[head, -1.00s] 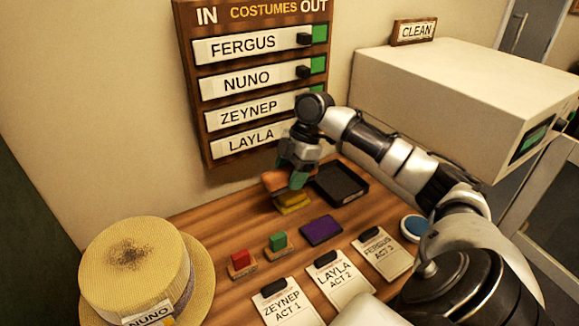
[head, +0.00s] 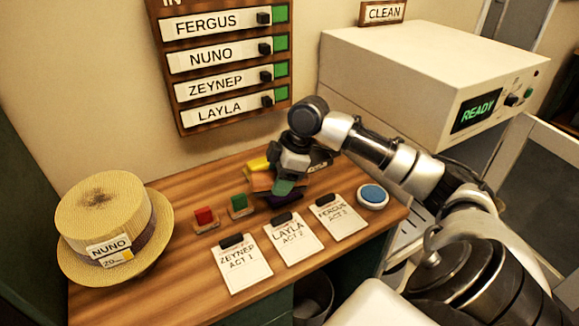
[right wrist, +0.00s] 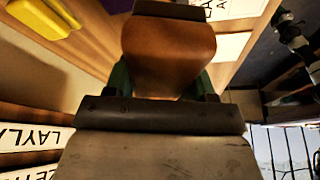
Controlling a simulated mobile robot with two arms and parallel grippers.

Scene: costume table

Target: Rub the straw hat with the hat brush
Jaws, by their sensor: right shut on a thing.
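The straw hat (head: 128,200) sits on the left end of the table, crown up. A dark smudge marks its top, and a tag reads NUNO. My right gripper (head: 287,181) is shut on the hat brush (head: 262,182), a brown wooden block, over the middle of the table, well to the right of the hat. The right wrist view shows the brush (right wrist: 168,52) between the green fingers, with a dark strip at its far edge. Whether the brush touches anything below is unclear. My left gripper is not in view.
Red (head: 204,217) and green (head: 239,203) stamps stand between hat and brush. A purple pad (head: 283,201) lies partly hidden under the gripper, a yellow object (head: 258,164) behind. Cards (head: 243,263) and a blue button (head: 373,195) line the front. A machine reading READY (head: 476,114) stands right.

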